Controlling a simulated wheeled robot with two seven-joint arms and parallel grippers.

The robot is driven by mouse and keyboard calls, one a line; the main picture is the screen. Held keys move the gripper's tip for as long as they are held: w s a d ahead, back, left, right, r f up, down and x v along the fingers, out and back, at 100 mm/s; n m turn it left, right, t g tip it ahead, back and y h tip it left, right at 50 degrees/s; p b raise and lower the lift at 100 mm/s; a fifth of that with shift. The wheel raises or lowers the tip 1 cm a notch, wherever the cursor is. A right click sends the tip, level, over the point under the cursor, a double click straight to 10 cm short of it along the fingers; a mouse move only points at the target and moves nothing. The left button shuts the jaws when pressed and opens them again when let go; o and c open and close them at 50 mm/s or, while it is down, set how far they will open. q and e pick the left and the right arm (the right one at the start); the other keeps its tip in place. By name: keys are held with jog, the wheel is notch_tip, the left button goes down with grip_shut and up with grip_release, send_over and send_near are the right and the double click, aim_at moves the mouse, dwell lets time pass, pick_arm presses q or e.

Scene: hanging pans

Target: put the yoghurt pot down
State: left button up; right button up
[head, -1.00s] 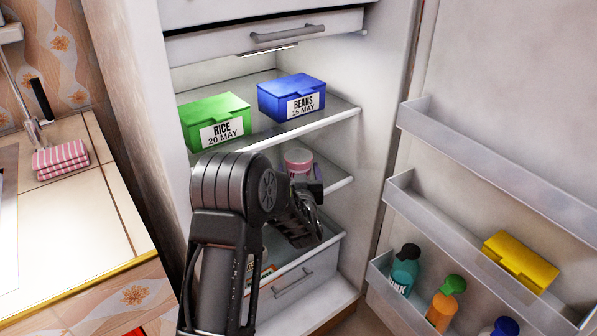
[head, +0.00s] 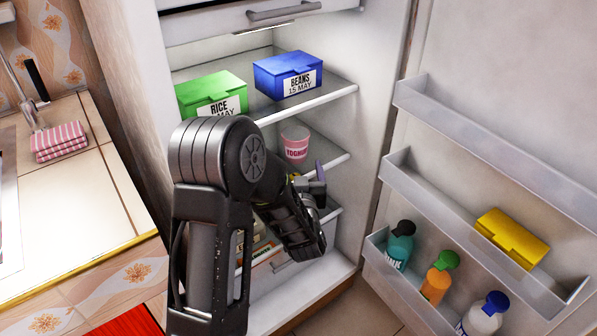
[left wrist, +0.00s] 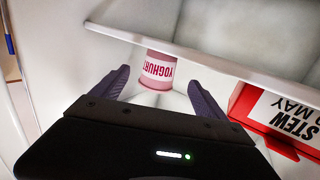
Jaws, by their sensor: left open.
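The yoghurt pot (head: 295,146), pink with a white label, stands upright on the fridge's middle shelf (head: 322,166), below the boxes. In the left wrist view the pot (left wrist: 157,71) appears upside down, beyond and between the spread fingers of the left gripper (left wrist: 159,80). The fingers are open and hold nothing; a gap to the pot seems to show. My right gripper is not in view.
A green rice box (head: 212,95) and blue beans box (head: 288,74) stand on the shelf above. A red stew box (left wrist: 285,118) is at the right in the left wrist view. The open door's racks (head: 470,165) hold bottles and a yellow box (head: 512,238).

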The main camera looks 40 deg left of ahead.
pick_arm(q)
jog(key=shift+v, duration=0.95)
